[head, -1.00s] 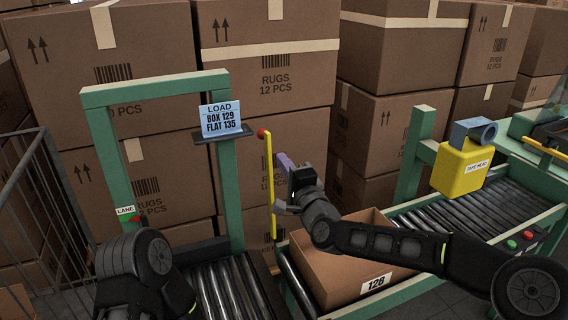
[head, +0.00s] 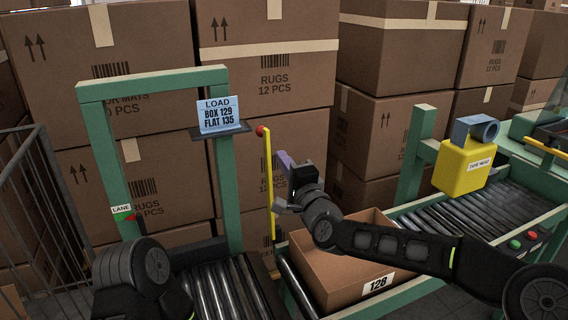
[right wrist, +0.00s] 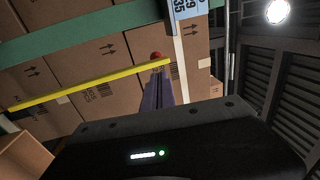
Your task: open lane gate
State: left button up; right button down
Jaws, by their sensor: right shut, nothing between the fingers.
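The lane gate appears as a thin yellow bar (head: 267,185) with a red knob (head: 262,130) at its top, upright beside the right green post of the load frame. In the right wrist view the yellow bar (right wrist: 95,82) runs across the picture to the red knob (right wrist: 155,55). My right gripper (head: 283,160) is shut and empty just right of the bar. Its purple fingers (right wrist: 157,88) reach close to the bar near the knob; I cannot tell if they touch it. A small LANE tag (head: 121,210) is on the left post. My left gripper is not in view.
An open carton marked 128 (head: 345,265) sits on the rollers below my right arm. A yellow tape head (head: 463,165) stands over the conveyor at right. A LOAD sign (head: 218,115) is on the frame. Stacked rug boxes (head: 265,85) fill the back; a wire cage (head: 35,200) stands at left.

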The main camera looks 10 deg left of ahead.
jog(key=b+v, duration=0.2)
jog(key=v, duration=0.5)
jog(key=shift+s+d+b, duration=0.2)
jog(key=shift+s+b, duration=0.1)
jog(key=shift+b, duration=0.05)
